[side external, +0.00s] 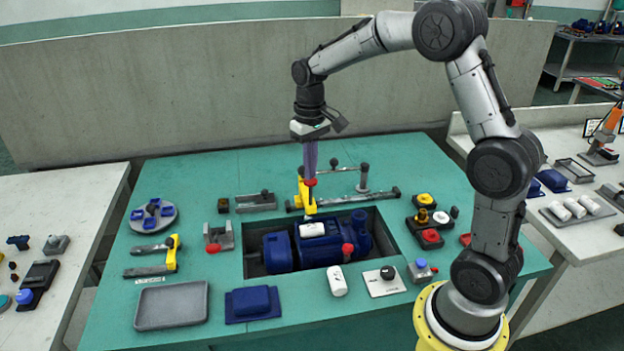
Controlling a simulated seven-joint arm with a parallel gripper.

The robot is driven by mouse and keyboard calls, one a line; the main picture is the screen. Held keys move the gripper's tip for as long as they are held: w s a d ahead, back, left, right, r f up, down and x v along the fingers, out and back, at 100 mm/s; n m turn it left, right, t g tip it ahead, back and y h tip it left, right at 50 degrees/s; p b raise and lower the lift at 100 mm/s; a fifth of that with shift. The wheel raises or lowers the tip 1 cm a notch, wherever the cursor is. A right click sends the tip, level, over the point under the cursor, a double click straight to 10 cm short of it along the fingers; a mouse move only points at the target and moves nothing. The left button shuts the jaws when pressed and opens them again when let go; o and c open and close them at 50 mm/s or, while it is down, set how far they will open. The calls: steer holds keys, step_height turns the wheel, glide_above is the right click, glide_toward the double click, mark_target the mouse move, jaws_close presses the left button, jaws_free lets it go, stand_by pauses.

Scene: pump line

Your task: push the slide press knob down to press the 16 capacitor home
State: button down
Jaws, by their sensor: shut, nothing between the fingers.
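The slide press (306,199) is a yellow upright piece on a dark rail at the back edge of the table's recess. Its red knob (310,182) is on top. My gripper (310,174) points straight down with its fingers shut and empty, right above the knob. I cannot tell whether the fingertips touch it. Below the press, a white part (312,230), apparently the capacitor, sits on top of the blue pump (330,249) in the recess. Its number is too small to read, and how deep it sits is unclear.
Another white block (337,281) stands in front of the recess. A grey tray (172,305), a blue block (252,304) and a yellow-handled tool (171,254) are to the left. Button boxes (431,236) stand right of the recess. A dark rail (375,197) runs along the back.

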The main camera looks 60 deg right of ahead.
steer(key=shift+r, duration=2.4)
steer(key=shift+a, duration=0.15)
steer(key=s+a+r+n+t, duration=0.1)
steer(key=s+a+r+t, duration=0.1)
steer(key=s+a+r, duration=0.3)
steer(key=s+a+r+n+t, duration=0.1)
steer(key=s+a+r+t, duration=0.1)
steer(key=s+r, duration=0.4)
steer(key=s+a+f, duration=0.1)
steer(key=s+f, duration=0.2)
steer(key=s, duration=0.3)
steer(key=s+a+f+n+t, duration=0.1)
steer(key=s+f, duration=0.3)
steer(key=s, duration=0.3)
steer(key=shift+a+f+t, duration=0.3)
steer(key=shift+a, duration=0.05)
